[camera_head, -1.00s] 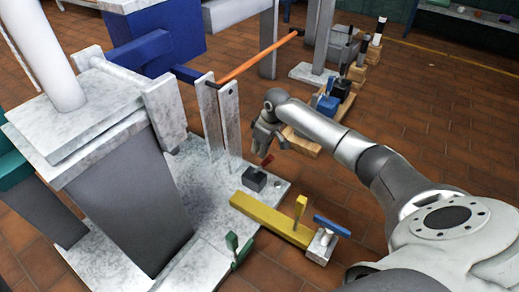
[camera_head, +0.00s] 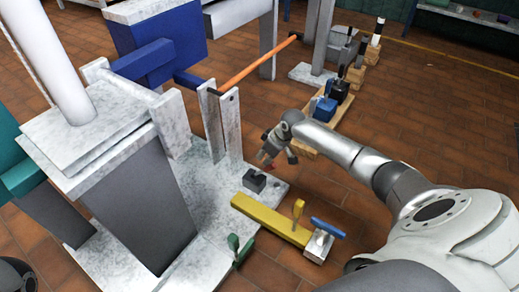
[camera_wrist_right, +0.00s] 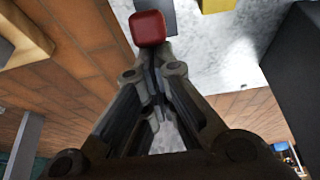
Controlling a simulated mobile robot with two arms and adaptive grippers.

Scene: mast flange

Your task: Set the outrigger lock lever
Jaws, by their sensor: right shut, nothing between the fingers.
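I cannot tell for certain that this is the outrigger lock lever. In the right wrist view, the red grip (camera_wrist_right: 148,28) is just beyond my shut fingertips (camera_wrist_right: 155,65), and nothing is between them. Whether they touch is unclear. A yellow beam (camera_head: 268,220) carries a yellow lever (camera_head: 298,208) and a blue handle (camera_head: 328,227) at its end. A green lever (camera_head: 235,246) stands at the plate's front edge. My left gripper is not visible.
The mast structure with a grey column (camera_head: 140,205) and white post (camera_head: 48,60) fills the left. Two upright plates (camera_head: 222,125) and an orange bar (camera_head: 258,62) stand behind my gripper. Several levers on wooden blocks (camera_head: 335,105) are farther back. Tiled floor at right is open.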

